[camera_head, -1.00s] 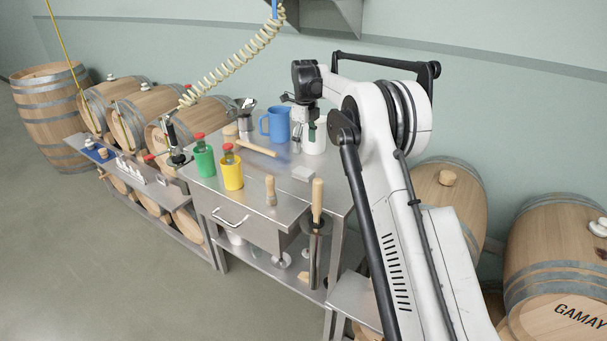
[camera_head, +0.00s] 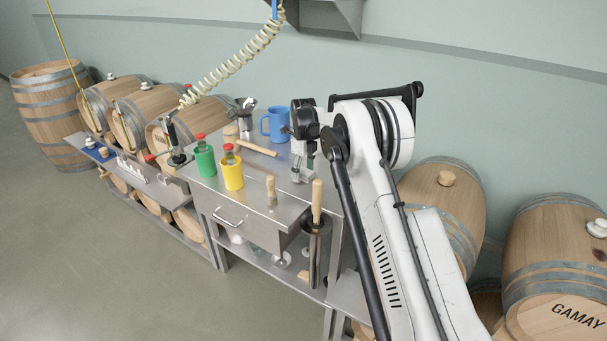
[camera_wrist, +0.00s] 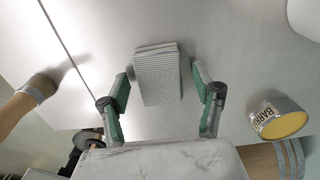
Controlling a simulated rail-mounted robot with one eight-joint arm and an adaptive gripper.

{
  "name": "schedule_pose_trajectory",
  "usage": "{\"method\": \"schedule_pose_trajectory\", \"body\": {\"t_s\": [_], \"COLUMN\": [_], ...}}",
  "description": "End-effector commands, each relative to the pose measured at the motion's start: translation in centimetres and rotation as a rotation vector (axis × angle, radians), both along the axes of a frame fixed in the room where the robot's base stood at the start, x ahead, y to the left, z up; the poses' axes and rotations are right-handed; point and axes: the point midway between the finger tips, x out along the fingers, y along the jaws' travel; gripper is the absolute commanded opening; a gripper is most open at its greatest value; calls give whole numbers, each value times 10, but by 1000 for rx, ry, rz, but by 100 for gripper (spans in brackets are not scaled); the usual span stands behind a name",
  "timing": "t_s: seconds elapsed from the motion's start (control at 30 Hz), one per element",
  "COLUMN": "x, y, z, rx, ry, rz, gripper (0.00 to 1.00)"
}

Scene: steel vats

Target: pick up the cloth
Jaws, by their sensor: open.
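The cloth (camera_wrist: 158,76) is a folded, pale grey, finely striped block on the steel table top. In the wrist view it lies between the two green-padded fingers of my gripper (camera_wrist: 160,88). Gaps show on both sides of it, so the fingers do not touch it in the picture. My gripper (camera_head: 300,174) is open and low over the right part of the table in the head view. There the gripper mostly hides the cloth. How far the fingertips are above the table is hard to tell.
A blue mug (camera_head: 279,123) stands behind my gripper. A mallet (camera_head: 257,148), a green bottle (camera_head: 204,161) and a yellow bottle (camera_head: 232,172) are to its left. A wooden-handled tool (camera_head: 317,203) stands at the table's front right edge. A labelled container (camera_wrist: 280,118) is right of the cloth.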

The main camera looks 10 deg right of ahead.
Motion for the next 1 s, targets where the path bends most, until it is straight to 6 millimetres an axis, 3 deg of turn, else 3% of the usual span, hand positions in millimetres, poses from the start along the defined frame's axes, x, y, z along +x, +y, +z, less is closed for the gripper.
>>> {"method": "schedule_pose_trajectory", "body": {"t_s": [0.23, 0.6, 0.87, 1.0], "x": [0, 0, 0, 0], "y": [0, 0, 0, 0], "z": [-4, -3, -1, 14], "rx": [0, 0, 0, 0], "ry": [0, 0, 0, 0], "rz": [0, 0, 0, 0], "gripper": [64, 15, 14, 14]}}
